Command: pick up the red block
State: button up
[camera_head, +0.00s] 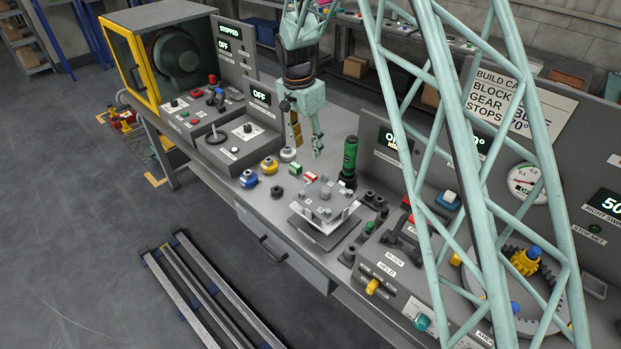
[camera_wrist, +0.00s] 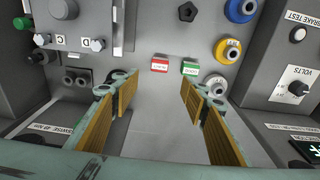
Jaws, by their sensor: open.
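The red block (camera_wrist: 159,65) is a small block with a white labelled face, lying on the grey bench top. In the wrist view it is just beyond my fingertips, left of the middle of the gap between them. In the head view the red block (camera_head: 310,177) is below my gripper, left of the grey plate stand. My gripper (camera_wrist: 157,92) is open and empty, with tan-padded fingers on either side of the gap. In the head view my gripper (camera_head: 305,137) points down, apart from the block.
A green block (camera_wrist: 191,68) sits close to the right of the red one in the wrist view. Yellow and blue ringed parts (camera_wrist: 227,50) lie beyond it. A grey plate stand (camera_head: 325,200) and an upright green cylinder (camera_head: 350,155) stand nearby. Control boxes (camera_head: 240,140) line the bench.

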jog(key=shift+f, duration=0.15)
send_over(311, 175)
jog(key=shift+s+a+f+b, duration=0.15)
jog(key=shift+f+b, duration=0.05)
jog(key=shift+f, duration=1.9)
jog(key=shift+s+a+f+b, duration=0.1)
jog(key=shift+a+f+b, duration=0.1)
jog(key=shift+f, duration=1.85)
jog(key=shift+w+d+f+b, duration=0.1)
jog(key=shift+d+f+b, duration=0.1)
jog(key=shift+f, duration=1.1)
jog(key=shift+w+d+f+b, duration=0.1)
jog(key=shift+f+b, duration=0.05)
jog(key=shift+f, duration=1.15)
jog(key=c, duration=0.9)
jog(key=shift+r, duration=0.15)
